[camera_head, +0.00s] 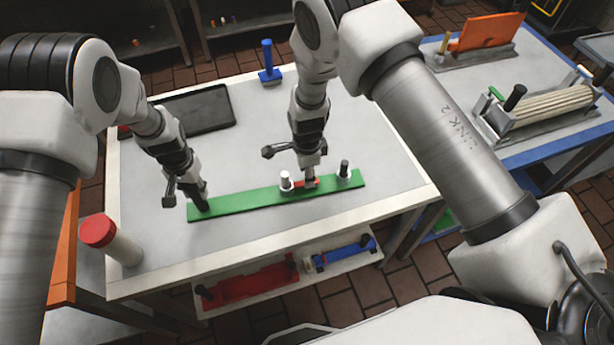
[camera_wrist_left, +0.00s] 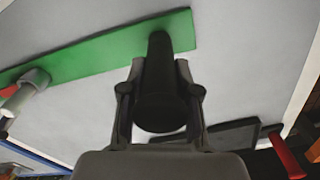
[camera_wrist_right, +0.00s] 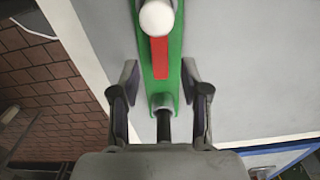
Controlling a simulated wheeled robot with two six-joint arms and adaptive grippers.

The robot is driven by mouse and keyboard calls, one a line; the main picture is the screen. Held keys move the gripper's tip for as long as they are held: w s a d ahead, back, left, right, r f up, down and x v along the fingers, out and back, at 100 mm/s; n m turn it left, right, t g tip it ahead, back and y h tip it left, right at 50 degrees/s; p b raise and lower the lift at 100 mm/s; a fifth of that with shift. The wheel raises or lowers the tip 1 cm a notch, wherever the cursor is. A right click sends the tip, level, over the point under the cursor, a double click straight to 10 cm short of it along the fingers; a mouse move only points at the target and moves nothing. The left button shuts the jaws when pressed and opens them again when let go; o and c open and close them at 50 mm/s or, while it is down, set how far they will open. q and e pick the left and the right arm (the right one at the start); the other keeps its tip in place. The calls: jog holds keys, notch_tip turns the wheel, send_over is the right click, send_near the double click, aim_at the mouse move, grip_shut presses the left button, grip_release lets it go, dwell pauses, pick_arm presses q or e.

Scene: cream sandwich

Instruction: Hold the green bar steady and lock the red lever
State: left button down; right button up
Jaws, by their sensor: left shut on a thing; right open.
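The green bar (camera_head: 245,203) lies on the light table, and its near end shows in the left wrist view (camera_wrist_left: 90,48). My left gripper (camera_head: 200,203) is shut on the upright black handle (camera_wrist_left: 158,75) at the bar's left end. The red lever (camera_head: 299,184) lies along the bar's right half, with a white knob (camera_head: 286,177) at its left end. In the right wrist view, the lever (camera_wrist_right: 160,58) points toward a white mount with a black post (camera_wrist_right: 164,125). My right gripper (camera_wrist_right: 160,78) is open, with its fingers on both sides of the bar.
A red-capped cylinder (camera_head: 97,231) stands at the table's left corner. A black tray (camera_head: 205,108) and a blue tool (camera_head: 268,65) are at the back. A shelf below holds red (camera_head: 250,284) and blue (camera_head: 345,253) parts. The table in front of the bar is clear.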

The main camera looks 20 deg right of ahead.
notch_tip(320, 180, up, 9)
jog(key=shift+r, duration=0.15)
pick_arm(q)
jog(key=c, duration=0.7)
grip_release()
notch_tip(320, 180, up, 9)
jog(key=p, duration=0.7)
jog(key=shift+p, duration=0.35)
pick_arm(e)
notch_tip(320, 180, up, 8)
jog(key=shift+f, duration=0.2)
pick_arm(q)
jog(key=shift+o, duration=0.4)
